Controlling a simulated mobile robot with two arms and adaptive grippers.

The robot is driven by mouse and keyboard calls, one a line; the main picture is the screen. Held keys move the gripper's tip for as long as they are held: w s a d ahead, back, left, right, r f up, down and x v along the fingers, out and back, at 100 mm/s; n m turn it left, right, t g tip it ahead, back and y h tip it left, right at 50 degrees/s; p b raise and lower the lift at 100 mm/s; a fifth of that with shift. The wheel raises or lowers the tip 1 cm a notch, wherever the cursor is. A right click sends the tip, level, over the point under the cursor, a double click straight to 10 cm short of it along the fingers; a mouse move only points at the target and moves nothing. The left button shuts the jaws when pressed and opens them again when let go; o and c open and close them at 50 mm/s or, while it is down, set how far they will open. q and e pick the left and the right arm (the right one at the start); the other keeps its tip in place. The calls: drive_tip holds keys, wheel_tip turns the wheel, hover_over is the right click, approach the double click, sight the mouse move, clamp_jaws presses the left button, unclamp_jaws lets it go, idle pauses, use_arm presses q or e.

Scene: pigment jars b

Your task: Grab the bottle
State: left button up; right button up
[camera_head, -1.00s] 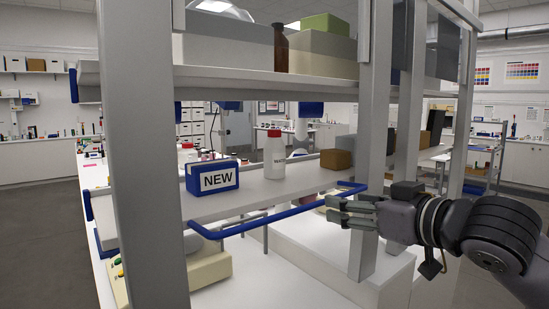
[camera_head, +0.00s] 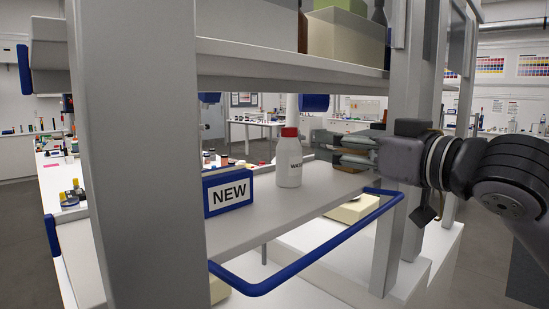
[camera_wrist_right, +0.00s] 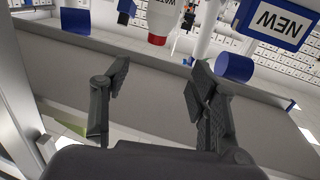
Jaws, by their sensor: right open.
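The bottle (camera_head: 289,172) is white with a red cap and black lettering. It stands upright on the grey shelf board (camera_head: 270,206). My right gripper (camera_head: 325,147) is just right of the bottle at about its upper half, fingers pointing left towards it. In the right wrist view the scene appears upside down. There the bottle (camera_wrist_right: 161,17) shows at the top edge, cut off, beyond the spread fingertips of my open, empty right gripper (camera_wrist_right: 160,80). The bottle is not between the fingers. My left gripper is not in view.
A blue box with a NEW label (camera_head: 228,192) stands left of the bottle. A blue rail (camera_head: 318,255) runs along the shelf front. Grey posts (camera_head: 135,160) flank the opening. An upper shelf (camera_head: 290,62) with boxes is overhead.

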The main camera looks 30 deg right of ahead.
drive_tip(key=p, duration=0.3)
approach(295, 129)
drive_tip(key=w, duration=0.3)
drive_tip(key=w+a, duration=0.1)
drive_tip(key=w, duration=0.1)
drive_tip(key=w+p, duration=0.1)
drive_tip(key=shift+w+a+f, duration=0.15)
drive_tip(key=shift+a+f, duration=0.05)
drive_tip(key=shift+f, duration=0.05)
drive_tip(key=shift+w, duration=0.1)
drive_tip(key=w+p, duration=0.1)
drive_tip(key=w+r+p, duration=0.1)
drive_tip(key=shift+w, duration=0.35)
drive_tip(key=shift+w+a+f+p, duration=0.1)
drive_tip(key=shift+w+p, duration=0.15)
drive_tip(key=shift+w, duration=0.3)
drive_tip(key=shift+w+a+f+p, duration=0.1)
drive_tip(key=shift+w+p, duration=0.1)
drive_tip(key=shift+w, duration=0.55)
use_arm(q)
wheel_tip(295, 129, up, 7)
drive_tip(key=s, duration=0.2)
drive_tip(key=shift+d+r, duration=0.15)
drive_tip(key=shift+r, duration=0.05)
use_arm(e)
drive_tip(key=shift+s, duration=0.1)
drive_tip(key=shift+c, duration=0.5)
